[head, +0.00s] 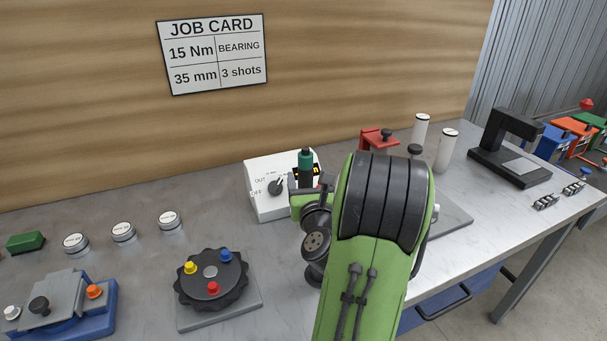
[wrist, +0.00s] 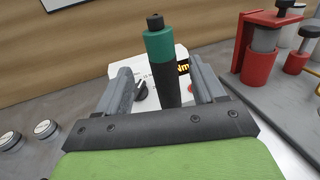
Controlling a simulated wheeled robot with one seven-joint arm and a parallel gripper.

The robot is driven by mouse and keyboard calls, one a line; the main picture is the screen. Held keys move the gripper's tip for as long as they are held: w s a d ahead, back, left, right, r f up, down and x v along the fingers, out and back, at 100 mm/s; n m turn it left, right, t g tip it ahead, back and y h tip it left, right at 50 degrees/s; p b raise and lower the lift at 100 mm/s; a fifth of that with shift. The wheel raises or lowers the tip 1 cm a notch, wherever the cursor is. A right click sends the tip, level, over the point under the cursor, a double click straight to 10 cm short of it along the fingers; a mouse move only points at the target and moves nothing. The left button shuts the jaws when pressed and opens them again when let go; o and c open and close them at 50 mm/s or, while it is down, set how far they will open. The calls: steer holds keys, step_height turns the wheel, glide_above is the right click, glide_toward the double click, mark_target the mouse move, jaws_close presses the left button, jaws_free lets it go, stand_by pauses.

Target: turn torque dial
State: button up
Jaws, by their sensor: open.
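A white control box (head: 256,202) stands against the back of the bench, with OUT and OFF lettering. Its dark dial knob (head: 275,187) shows on the front, left of a small yellow-lettered display. The knob also shows in the wrist view (wrist: 140,91), beside the left finger. A green and black upright tool (head: 305,160) stands in front of the box. In the wrist view the tool (wrist: 160,45) appears between the two fingers. My gripper (wrist: 160,68) is open, its fingers spread apart. Contact with the tool cannot be told. My arm hides part of the box's right side in the head view.
A job card (head: 213,54) on the wall reads 15 Nm. A black round fixture (head: 211,275) with coloured knobs lies front left.

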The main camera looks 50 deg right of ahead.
mark_target(305, 163)
steer(key=p+x, duration=0.5)
steer(key=x, duration=0.2)
steer(key=shift+w+d, duration=0.15)
steer(key=shift+d, duration=0.15)
steer(key=shift+w+d+f, duration=0.15)
steer(key=shift+w+d, duration=0.1)
steer(key=shift+d, duration=0.05)
steer(key=shift+s+a, duration=0.1)
steer(key=shift+c, duration=0.6)
jaws_close()
